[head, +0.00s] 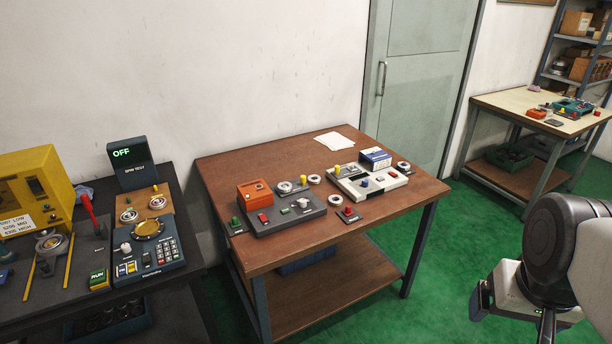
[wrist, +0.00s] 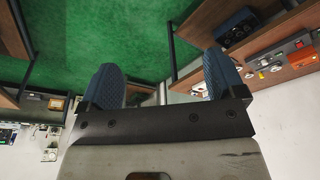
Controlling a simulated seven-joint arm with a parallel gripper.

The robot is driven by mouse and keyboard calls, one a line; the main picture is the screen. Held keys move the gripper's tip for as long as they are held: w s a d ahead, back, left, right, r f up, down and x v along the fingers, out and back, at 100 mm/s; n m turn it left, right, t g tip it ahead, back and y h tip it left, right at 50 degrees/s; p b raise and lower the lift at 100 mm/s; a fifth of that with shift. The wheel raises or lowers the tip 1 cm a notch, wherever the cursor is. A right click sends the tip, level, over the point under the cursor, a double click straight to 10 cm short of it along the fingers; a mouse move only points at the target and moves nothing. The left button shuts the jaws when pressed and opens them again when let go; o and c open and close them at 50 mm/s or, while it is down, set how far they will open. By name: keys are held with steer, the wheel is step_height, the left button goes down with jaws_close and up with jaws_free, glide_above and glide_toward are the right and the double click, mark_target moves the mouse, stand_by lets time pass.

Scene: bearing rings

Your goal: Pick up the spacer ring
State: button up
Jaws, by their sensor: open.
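Several small metal rings are in the head view, and I cannot tell which is the spacer ring. A loose pale ring (head: 314,179) lies on the brown table between two test units.
The brown table (head: 225,165) has a lower shelf and free room at its back left and front right. A dark bench (head: 60,300) with a yellow machine (head: 30,190) stands at left. A farther table (head: 490,98) and shelving stand at right. Green floor (head: 455,230) lies between.

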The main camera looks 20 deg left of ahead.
steer(key=w+a+r+n, duration=0.2)
steer(key=w+a+r, duration=0.15)
steer(key=w, duration=0.65)
steer(key=w+a+r+n, duration=0.2)
steer(key=w+a, duration=0.2)
steer(key=w, duration=0.6)
steer(key=w+a+f+n+g, duration=0.1)
steer(key=w+a+n, duration=0.1)
steer(key=w+a, duration=0.55)
steer(key=w+a+f+n, duration=0.1)
steer(key=w+a, duration=0.4)
steer(key=w, duration=0.6)
steer(key=w+a+f+n+g, duration=0.1)
steer(key=w+a+f+n, duration=0.1)
steer(key=w+a+f, duration=0.45)
steer(key=w+a+f+n, duration=0.1)
steer(key=w+a+f, duration=0.2)
steer(key=w+a, duration=0.55)
steer(key=w+a+f+n, duration=0.1)
steer(key=w+a+f, duration=0.1)
steer(key=a+f, duration=0.3)
steer(key=w+a+f+n, duration=0.1)
steer(key=w+a+f, duration=0.1)
steer(key=a+f, duration=0.3)
steer(key=w+a+f+n, duration=0.1)
steer(key=a+f, duration=0.4)
steer(key=a, duration=0.6)
steer(key=shift+w+a+n+g, duration=0.1)
steer(key=shift+w+n+g, duration=0.25)
steer(key=shift+w, duration=0.4)
